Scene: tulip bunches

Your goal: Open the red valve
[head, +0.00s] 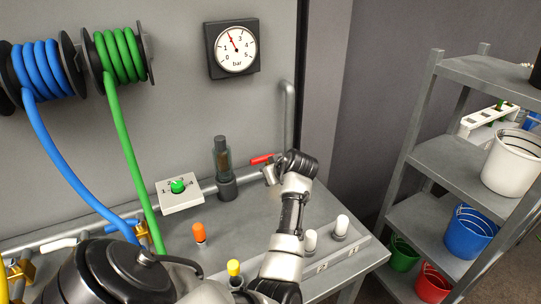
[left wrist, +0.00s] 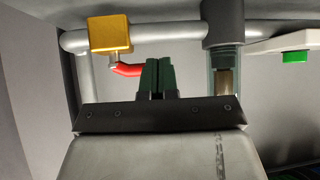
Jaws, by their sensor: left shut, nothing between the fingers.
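The red valve handle (head: 262,159) sticks out to the left on the pipe, at the back right of the grey bench. In the left wrist view the red handle (left wrist: 127,69) runs from a yellow valve body (left wrist: 110,33) toward my fingers. My left gripper (left wrist: 157,66) is shut and empty, its dark green fingers together beside the handle's free end. I cannot tell whether they touch it. In the head view my left arm reaches up to the valve, and its wrist hides the fingertips and part of the valve. My right gripper is not in view.
A glass cylinder (head: 221,158) and a box with a green knob (head: 180,195) stand left of the valve. A pressure gauge (head: 232,47) on the wall points near 2. Orange (head: 199,233), yellow and white-topped items stand on the bench. A shelf (head: 455,160) with buckets is at right.

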